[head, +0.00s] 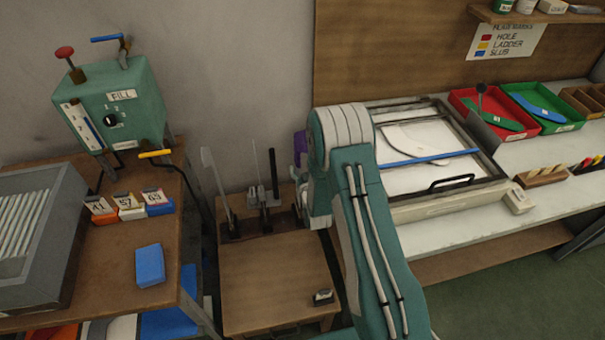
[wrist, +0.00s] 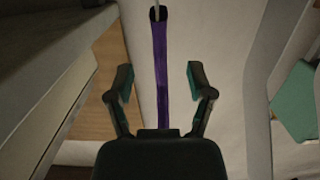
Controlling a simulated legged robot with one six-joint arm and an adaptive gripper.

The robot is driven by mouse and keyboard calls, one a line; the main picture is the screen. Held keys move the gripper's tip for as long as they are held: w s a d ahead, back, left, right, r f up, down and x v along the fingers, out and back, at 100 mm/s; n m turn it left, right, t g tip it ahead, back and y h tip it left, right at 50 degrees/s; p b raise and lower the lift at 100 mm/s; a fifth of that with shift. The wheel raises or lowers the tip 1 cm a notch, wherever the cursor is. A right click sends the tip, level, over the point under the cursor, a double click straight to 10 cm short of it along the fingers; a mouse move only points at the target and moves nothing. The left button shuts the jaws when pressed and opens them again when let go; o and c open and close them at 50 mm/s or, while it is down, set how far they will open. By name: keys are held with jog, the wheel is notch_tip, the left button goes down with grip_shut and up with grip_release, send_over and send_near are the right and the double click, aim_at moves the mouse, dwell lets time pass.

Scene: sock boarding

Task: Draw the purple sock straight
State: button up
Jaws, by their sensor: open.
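The purple sock (wrist: 161,60) shows in the wrist view as a long narrow strip. It runs from a dark piece (wrist: 158,14) at the top down towards my gripper's palm. My gripper (wrist: 159,76) is open, with one finger on each side of the strip and a gap to both. The sock's lower end is hidden behind the palm. In the head view only a small purple patch (head: 300,143) shows, at the left edge of my arm. My arm hides the rest of it, and my gripper is out of sight there.
A low wooden table (head: 275,275) with upright posts (head: 273,172) stands beside my arm. A framed light panel (head: 445,205) and red and green trays (head: 552,127) lie on the right bench. A green FILL machine (head: 125,100) and a blue block (head: 150,265) are on the left table.

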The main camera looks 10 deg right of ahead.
aim_at(298, 159)
jog(key=shift+w+f, duration=0.2)
jog(key=shift+w, duration=1.2)
jog(key=shift+w+f, duration=0.2)
jog(key=shift+w, duration=1.2)
grip_shut()
jog(key=shift+f, duration=0.2)
grip_release()
jog(key=shift+r, duration=0.1)
